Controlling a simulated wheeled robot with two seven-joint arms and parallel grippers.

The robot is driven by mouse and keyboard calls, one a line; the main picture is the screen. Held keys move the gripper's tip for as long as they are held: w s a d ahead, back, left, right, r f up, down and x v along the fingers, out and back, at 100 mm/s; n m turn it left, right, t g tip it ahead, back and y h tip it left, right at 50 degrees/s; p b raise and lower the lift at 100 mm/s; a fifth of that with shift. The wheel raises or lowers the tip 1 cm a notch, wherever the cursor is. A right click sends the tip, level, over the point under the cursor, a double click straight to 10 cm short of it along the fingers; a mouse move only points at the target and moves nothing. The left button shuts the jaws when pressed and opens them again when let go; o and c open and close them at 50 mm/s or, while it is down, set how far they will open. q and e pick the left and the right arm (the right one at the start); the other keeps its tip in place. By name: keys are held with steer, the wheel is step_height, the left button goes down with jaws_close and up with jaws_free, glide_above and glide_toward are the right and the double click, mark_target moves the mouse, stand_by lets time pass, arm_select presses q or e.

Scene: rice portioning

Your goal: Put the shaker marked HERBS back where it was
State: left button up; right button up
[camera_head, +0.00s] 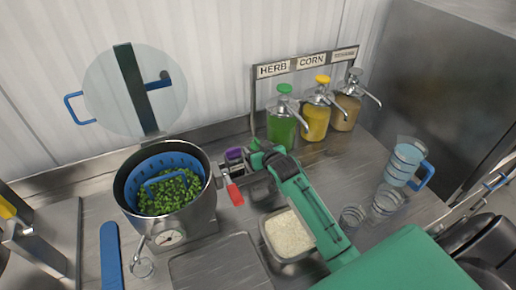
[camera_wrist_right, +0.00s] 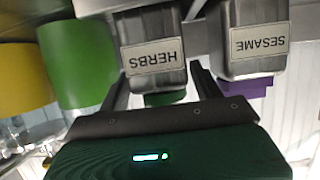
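The shaker marked HERBS (camera_wrist_right: 152,58) is a grey tin with a green cap, upside down in the right wrist view. My right gripper (camera_wrist_right: 162,80) has one finger on each side of it, near the cap. I cannot tell whether the fingers press on it or stand slightly clear. The SESAME shaker (camera_wrist_right: 255,45), with a purple cap, stands beside it. In the head view my right gripper (camera_head: 258,160) is at the back of the counter, just right of the purple-capped shaker (camera_head: 235,156). It largely hides the HERBS shaker there. My left gripper is not in view.
Green (camera_head: 281,130), yellow (camera_head: 316,120) and tan (camera_head: 347,108) pump bottles stand behind to the right. A pot (camera_head: 207,215) with green food in a blue basket is left. A rice pan (camera_head: 268,243) lies under my right arm. A red-handled tool (camera_head: 235,194) lies close by.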

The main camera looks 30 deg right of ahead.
steer(key=shift+o, duration=0.2)
steer(key=shift+r, duration=0.15)
steer(key=b+v, duration=0.2)
steer(key=v, duration=1)
